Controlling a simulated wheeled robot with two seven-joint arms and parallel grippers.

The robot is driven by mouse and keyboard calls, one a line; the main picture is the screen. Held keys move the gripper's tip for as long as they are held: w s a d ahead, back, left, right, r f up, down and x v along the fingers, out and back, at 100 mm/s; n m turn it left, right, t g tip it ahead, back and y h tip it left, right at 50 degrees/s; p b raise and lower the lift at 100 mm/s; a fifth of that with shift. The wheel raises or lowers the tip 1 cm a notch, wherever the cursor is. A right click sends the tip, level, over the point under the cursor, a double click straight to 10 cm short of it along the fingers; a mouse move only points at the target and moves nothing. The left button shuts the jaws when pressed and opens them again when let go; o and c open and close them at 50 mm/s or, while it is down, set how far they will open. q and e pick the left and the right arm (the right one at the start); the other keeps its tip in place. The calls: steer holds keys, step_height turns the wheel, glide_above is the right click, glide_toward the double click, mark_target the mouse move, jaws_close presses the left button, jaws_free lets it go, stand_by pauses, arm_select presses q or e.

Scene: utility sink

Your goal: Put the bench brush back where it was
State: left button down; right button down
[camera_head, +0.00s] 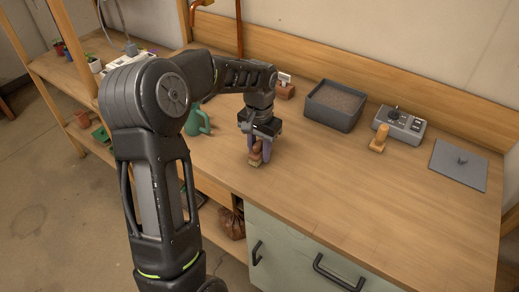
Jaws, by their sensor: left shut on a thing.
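My left gripper (259,148) points down over the left part of the wooden bench and is shut on a small brown wooden thing with a paler base, which looks like the bench brush (256,155). The fingers hide part of it. It is at or just above the bench top near the front edge; I cannot tell whether it touches. My right gripper is not in view.
A green watering can (197,123) stands left of the gripper. Behind are a wooden block (284,90) and a soil-filled grey tray (333,118). The front middle is clear.

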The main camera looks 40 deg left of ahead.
mark_target(259, 142)
arm_select(q)
steer(key=shift+f, duration=0.15)
steer(key=c, duration=1)
jaws_free()
step_height(259, 142, up, 12)
steer(key=shift+r, duration=0.15)
